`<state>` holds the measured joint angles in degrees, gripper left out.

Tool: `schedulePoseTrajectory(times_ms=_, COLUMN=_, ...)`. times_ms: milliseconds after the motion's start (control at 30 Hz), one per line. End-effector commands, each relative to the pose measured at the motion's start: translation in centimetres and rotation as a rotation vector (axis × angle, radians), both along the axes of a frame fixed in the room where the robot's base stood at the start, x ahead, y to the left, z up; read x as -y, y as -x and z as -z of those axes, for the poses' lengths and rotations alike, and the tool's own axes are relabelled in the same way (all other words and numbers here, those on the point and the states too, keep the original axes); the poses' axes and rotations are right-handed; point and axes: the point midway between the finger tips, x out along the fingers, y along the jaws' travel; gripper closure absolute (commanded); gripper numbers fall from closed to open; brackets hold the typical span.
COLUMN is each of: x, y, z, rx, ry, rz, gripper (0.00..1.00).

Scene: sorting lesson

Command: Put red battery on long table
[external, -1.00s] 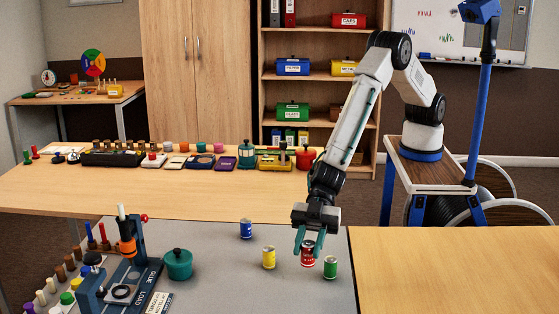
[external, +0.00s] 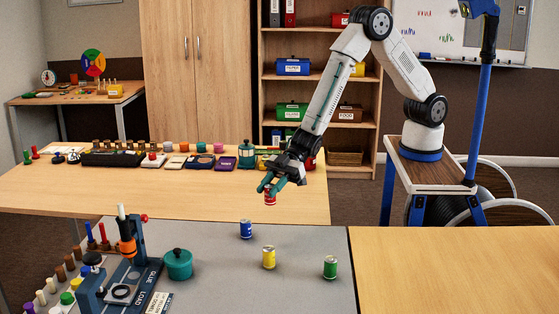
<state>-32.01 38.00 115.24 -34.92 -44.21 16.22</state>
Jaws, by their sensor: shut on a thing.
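The red battery (external: 270,199) is a small red can shape, held at the tips of my gripper (external: 271,188). My gripper is shut on it. The battery hangs in the air, and in the picture it overlaps the front right part of the long wooden table (external: 190,195). I cannot tell its exact height. The blue battery (external: 246,229), yellow battery (external: 268,257) and green battery (external: 330,267) stand upright on the grey table (external: 220,243) in front.
A row of tins, trays and a teal lantern (external: 247,155) lines the long table's back edge. Its front part is mostly clear. A glue-load press (external: 122,270) and teal pot (external: 178,264) stand on the grey table. A bare wooden table (external: 450,265) is at right.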

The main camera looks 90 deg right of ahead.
Motion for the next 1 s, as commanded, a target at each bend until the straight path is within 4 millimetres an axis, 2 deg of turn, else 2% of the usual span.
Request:
schedulePoseTrajectory(times_ms=33, x=3.3, y=-1.1, z=-0.5, rx=0.001, ry=0.001, rz=0.049, gripper=0.96)
schedulePoseTrajectory(times_ms=233, x=14.9, y=-3.5, z=-2.2, rx=0.001, ry=0.0, rz=0.224, gripper=0.96)
schedulePoseTrajectory(times_ms=500, x=30.7, y=-4.1, z=-4.7, rx=0.003, ry=0.0, rz=0.479, gripper=0.96)
schedulePoseTrajectory(times_ms=600, x=35.7, y=-3.9, z=-5.6, rx=0.003, ry=0.0, rz=0.564, gripper=0.96)
schedulePoseTrajectory(times_ms=700, x=39.6, y=-3.9, z=-6.6, rx=0.003, ry=0.0, rz=0.631, gripper=0.96)
schedulePoseTrajectory(times_ms=800, x=42.1, y=-4.1, z=-7.5, rx=0.003, ry=0.0, rz=0.674, gripper=0.96)
schedulePoseTrajectory(times_ms=900, x=43.5, y=-4.2, z=-7.7, rx=0.002, ry=0.002, rz=0.697, gripper=0.96)
schedulePoseTrajectory(times_ms=1000, x=44.0, y=-4.2, z=-7.7, rx=0.001, ry=0.001, rz=0.705, gripper=0.96)
